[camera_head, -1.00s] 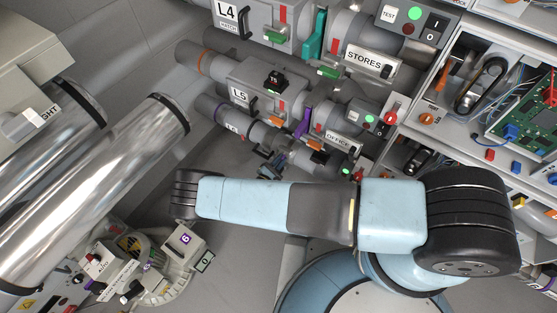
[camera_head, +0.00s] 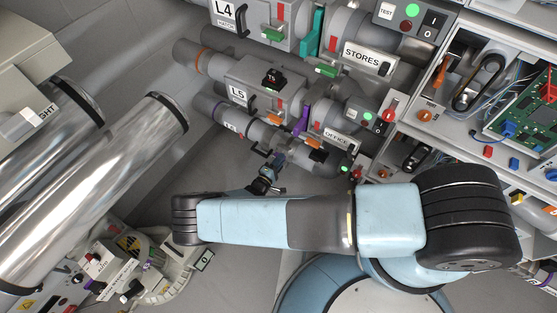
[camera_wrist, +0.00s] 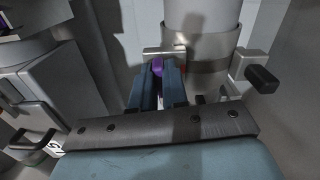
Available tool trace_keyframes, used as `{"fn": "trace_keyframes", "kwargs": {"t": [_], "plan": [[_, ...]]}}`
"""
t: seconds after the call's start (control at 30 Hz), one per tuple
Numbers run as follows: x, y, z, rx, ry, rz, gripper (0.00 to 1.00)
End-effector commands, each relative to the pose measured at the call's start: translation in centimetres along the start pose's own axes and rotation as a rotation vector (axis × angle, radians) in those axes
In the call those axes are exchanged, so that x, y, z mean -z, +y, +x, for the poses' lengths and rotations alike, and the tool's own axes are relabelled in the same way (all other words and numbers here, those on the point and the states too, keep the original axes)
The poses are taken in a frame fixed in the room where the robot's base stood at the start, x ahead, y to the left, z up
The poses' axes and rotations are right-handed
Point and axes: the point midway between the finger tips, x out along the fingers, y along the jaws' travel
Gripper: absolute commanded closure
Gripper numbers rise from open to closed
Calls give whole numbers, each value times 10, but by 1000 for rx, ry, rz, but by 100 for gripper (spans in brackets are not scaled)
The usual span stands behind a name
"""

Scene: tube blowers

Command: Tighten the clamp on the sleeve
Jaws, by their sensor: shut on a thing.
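My gripper's dark blue fingers (camera_wrist: 158,90) are shut on a small purple piece (camera_wrist: 157,66) in the wrist view. The piece is mostly hidden between the fingertips. A metal crossbar (camera_wrist: 163,50) lies just beyond the tips, beside a shiny metal band (camera_wrist: 212,52), apparently the clamp, around a pale grey tube (camera_wrist: 203,17), apparently the sleeve. I cannot tell how tight the band is. In the head view my gripper (camera_head: 279,157) is small at the lowest tube row, near the orange tabs; its grip cannot be made out there.
A black knob (camera_wrist: 262,79) on a metal bracket stands right of the band. Above are the L5 housing (camera_head: 262,84), a purple gate (camera_head: 301,119) and the STORES pipe (camera_head: 364,55). Shiny large pipes (camera_head: 100,185) fill the left. Open floor lies below the tube rows.

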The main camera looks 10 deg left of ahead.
Motion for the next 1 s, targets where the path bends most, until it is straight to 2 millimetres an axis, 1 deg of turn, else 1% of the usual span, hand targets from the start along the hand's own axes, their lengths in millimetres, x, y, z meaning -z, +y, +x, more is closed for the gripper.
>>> {"fn": "trace_keyframes", "kwargs": {"t": [0.13, 0.33, 0.83, 0.87, 1.0], "plan": [[0, -2, 1, 3, 1, 67, 100], [0, -4, 1, 4, 0, 120, 100], [-2, -5, 1, 6, -2, 138, 100], [-2, -5, 1, 6, -2, 138, 85], [-2, -4, 1, 4, -2, 137, 72]]}}
